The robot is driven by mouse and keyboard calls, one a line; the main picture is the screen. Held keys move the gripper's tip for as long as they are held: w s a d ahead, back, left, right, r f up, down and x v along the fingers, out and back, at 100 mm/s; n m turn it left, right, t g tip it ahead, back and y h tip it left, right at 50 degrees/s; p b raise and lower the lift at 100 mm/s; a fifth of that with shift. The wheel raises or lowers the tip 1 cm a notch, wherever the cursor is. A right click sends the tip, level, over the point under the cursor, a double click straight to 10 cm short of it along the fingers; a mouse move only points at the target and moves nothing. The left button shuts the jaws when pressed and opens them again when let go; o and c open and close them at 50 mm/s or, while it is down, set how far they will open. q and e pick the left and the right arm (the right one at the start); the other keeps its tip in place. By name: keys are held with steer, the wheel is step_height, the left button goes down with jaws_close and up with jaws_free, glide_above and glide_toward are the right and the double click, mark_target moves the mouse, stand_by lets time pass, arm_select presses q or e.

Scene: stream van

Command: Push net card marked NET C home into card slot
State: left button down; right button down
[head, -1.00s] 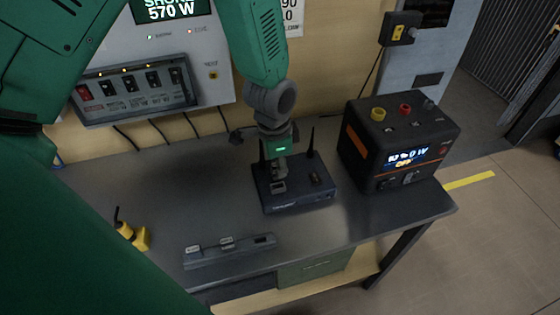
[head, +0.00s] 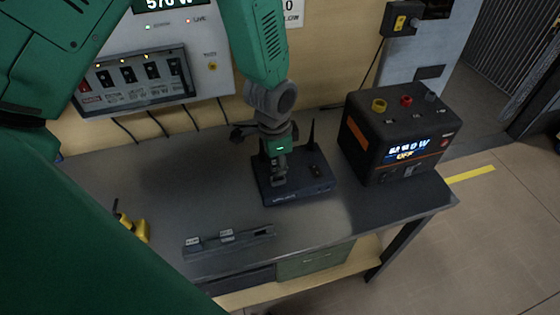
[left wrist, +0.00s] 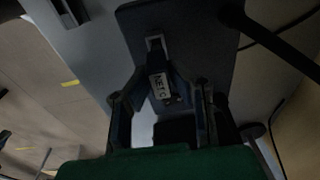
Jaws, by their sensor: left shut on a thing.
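The NET C card (left wrist: 158,88) is a small dark card with a white label, held between the fingers of my left gripper (left wrist: 160,105) in the left wrist view. Its far end meets the pale-rimmed card slot (left wrist: 154,43) on the dark router box (left wrist: 190,25); how deep it sits I cannot tell. In the head view my left gripper (head: 279,180) points down onto the left part of the router's top (head: 312,193), shut, and hides the card and slot. My right gripper is not in view.
A grey rack with two labelled cards (head: 210,246) lies at the bench's front. A black power unit (head: 390,150) stands right of the router. The router's antenna (head: 311,133) rises behind the gripper. A yellow tool (head: 140,228) lies at left. The bench (head: 170,190) between is clear.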

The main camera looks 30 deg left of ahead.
arm_select(q)
steer(key=shift+f+b, duration=0.55)
steer(key=shift+f, duration=0.75)
stand_by(0.4)
steer(key=c, duration=1.4)
jaws_free()
steer(key=shift+r, duration=0.15)
steer(key=r, duration=0.7)
steer(key=s+r, duration=0.1)
steer(key=r, duration=0.3)
steer(key=shift+a+r, duration=0.15)
steer(key=shift+r, duration=0.1)
steer(key=shift+f, duration=0.1)
